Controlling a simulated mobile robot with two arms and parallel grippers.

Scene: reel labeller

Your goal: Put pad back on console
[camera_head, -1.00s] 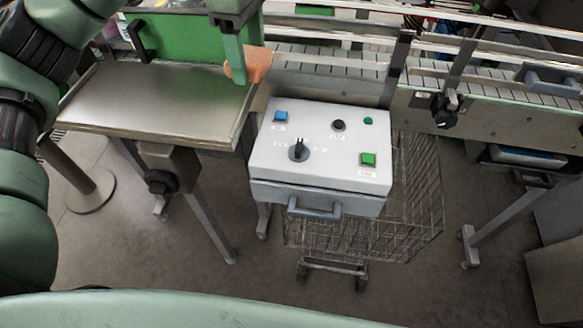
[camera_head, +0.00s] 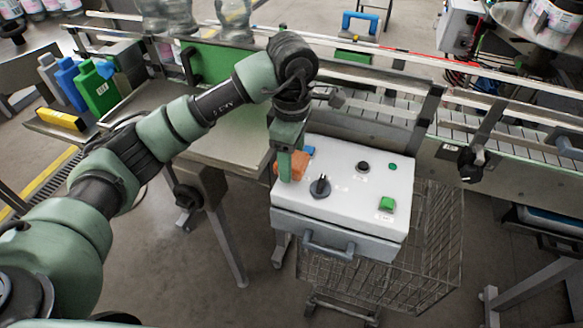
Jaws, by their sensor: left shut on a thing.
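The console (camera_head: 350,195) is a white box with a sloping top, a black rotary knob, a blue button, a green button and smaller round controls. My left gripper (camera_head: 291,168) reaches down over the console's upper left corner. It is shut on an orange pad (camera_head: 299,166), which is partly hidden behind the gripper fingers. The pad is over or at the left edge of the console top, close to the blue button (camera_head: 309,150). I cannot tell whether it touches the surface. My right gripper is not in view.
A metal table (camera_head: 230,135) stands left of the console. Coloured bottles (camera_head: 98,90) and a yellow box (camera_head: 60,119) stand on a shelf at far left. A conveyor with rails (camera_head: 500,140) runs behind. A wire basket (camera_head: 420,250) is under the console.

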